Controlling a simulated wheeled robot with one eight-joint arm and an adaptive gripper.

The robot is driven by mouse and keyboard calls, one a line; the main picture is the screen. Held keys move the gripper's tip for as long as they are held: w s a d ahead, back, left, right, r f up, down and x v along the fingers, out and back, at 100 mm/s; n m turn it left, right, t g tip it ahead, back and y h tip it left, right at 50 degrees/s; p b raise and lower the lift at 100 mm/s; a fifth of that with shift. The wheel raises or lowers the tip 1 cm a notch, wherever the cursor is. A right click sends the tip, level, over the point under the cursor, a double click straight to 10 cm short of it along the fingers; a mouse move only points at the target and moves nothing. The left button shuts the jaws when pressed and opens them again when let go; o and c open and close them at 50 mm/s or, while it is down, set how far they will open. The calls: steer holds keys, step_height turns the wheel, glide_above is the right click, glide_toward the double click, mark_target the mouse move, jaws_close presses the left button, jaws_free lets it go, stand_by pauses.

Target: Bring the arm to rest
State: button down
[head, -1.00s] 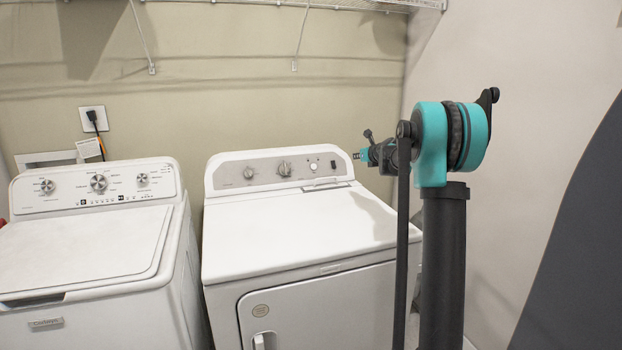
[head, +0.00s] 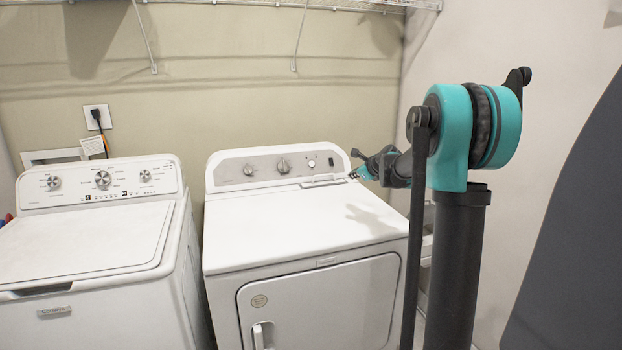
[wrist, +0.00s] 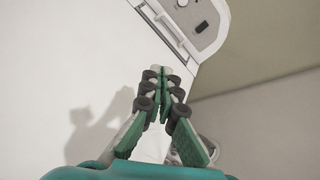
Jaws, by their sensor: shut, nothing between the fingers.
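My gripper (wrist: 160,78) is shut and empty in the wrist view, its green-backed fingers together at the tips. It hangs over the right part of the dryer's white top (wrist: 95,60), and a shadow falls on that top. In the head view my gripper (head: 356,173) shows small near the right end of the dryer's control panel. The gap to the top is hard to judge. My teal and black arm joint stands at the right of the head view and hides part of the arm behind it.
The white dryer (head: 290,235) stands in the middle, with its control panel (head: 270,167) at the back. A white washer (head: 85,245) stands at its left. A wire shelf (head: 350,4) runs high along the wall. The top of the dryer is clear.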

steer(key=s+d+f+n+g+h, duration=0.1)
steer(key=s+f+n, duration=0.7)
steer(key=s, duration=0.8)
steer(key=s+d+f+n+g+h, duration=0.1)
steer(key=s+f+n, duration=0.7)
steer(key=s, duration=0.9)
steer(key=s+d+f+n+g+h, duration=0.1)
steer(key=s+f+n+g, duration=0.4)
steer(key=s, duration=1.1)
step_height(320, 180, down, 3)
steer(key=n+h, duration=0.1)
steer(key=n, duration=0.3)
steer(key=shift+s+h, duration=0.2)
steer(key=shift+h, duration=0.1)
steer(key=shift+r, duration=0.1)
